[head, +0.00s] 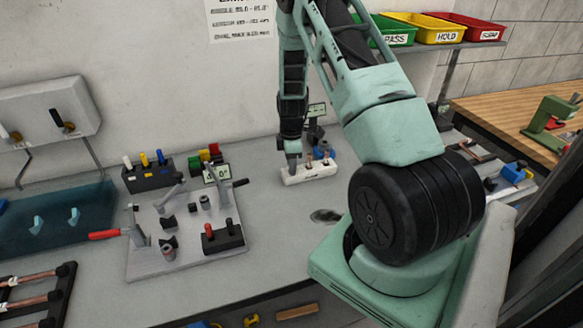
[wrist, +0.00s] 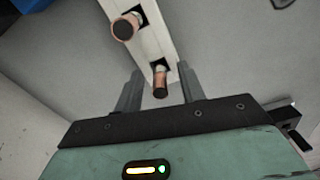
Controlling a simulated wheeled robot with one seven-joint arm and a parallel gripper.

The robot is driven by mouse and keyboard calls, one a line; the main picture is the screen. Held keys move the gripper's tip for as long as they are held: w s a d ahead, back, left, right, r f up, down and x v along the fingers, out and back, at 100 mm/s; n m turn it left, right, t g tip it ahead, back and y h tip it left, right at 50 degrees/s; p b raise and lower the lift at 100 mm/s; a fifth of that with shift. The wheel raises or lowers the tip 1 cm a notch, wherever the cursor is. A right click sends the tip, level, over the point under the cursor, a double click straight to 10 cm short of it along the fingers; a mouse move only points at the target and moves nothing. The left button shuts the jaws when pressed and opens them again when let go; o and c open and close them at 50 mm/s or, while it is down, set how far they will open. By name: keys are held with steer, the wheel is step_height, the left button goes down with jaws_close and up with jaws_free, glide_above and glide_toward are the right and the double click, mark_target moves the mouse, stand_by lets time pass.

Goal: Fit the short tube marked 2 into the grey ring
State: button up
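A white rack (head: 322,172) on the bench holds short copper tubes. My gripper (head: 293,163) is pointing down at the rack's left end. In the wrist view the fingers of my gripper (wrist: 160,76) are open on either side of one copper tube (wrist: 160,86), with a gap to each finger. A second copper tube (wrist: 125,27) stands in another square hole of the rack. No number is readable on either tube.
A red-handled clamp (head: 104,235) and a black block with red and black pins (head: 222,238) are on the plate. Bare bench lies between plate and rack.

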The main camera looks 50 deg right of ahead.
jaws_close()
